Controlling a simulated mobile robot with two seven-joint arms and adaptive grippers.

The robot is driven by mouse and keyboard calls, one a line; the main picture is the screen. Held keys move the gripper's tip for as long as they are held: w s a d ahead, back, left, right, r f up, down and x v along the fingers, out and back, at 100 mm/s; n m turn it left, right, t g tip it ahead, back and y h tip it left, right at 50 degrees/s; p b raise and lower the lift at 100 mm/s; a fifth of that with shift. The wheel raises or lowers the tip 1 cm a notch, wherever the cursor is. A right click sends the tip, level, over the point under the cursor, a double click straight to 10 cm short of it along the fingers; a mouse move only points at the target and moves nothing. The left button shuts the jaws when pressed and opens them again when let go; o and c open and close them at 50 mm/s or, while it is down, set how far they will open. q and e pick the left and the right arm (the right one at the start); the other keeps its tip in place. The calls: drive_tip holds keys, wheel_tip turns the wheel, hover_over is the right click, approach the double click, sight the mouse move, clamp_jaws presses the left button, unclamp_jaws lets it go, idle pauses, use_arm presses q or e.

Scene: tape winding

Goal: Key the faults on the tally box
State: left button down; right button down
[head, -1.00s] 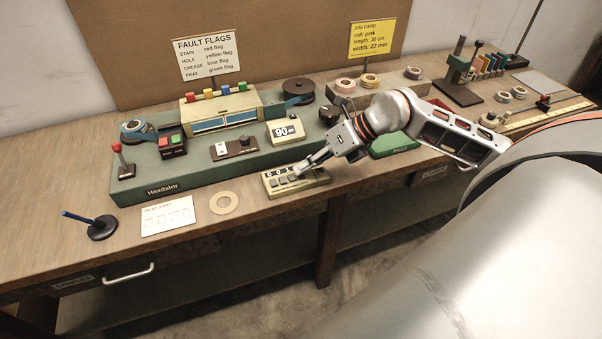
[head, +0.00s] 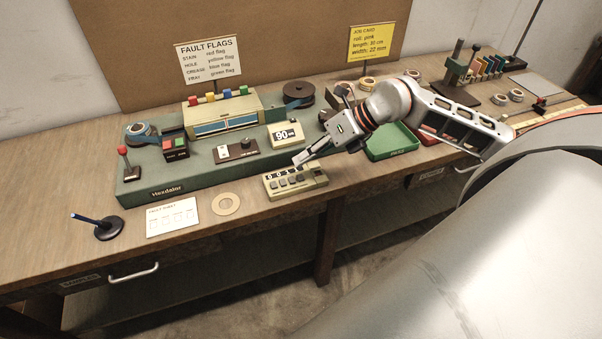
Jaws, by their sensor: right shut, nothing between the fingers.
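The tally box (head: 313,183) is a small beige box near the front edge of the bench. It has a counter window (head: 281,177) on its upper face and a row of grey keys (head: 283,183) below. The digits are too small to read surely, and the right of the window is partly hidden by my gripper. My right gripper (head: 299,160) is shut and empty, with its tip just above and behind the box, clear of the keys. The fault sheet (head: 172,218) lies on the bench to the left, its marks too small to read. My left gripper is not in view.
A green machine base (head: 135,195) with a 90 display (head: 284,134) stands behind the box. A tape ring (head: 226,204) lies between sheet and box. A pen in a stand (head: 103,227) is at far left. A green tray (head: 392,148) is right of my gripper.

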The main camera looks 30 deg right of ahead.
wheel_tip(320, 180, up, 2)
drive_tip(key=shift+r+p, duration=0.15)
drive_tip(key=shift+p, duration=0.4)
idle(0.4)
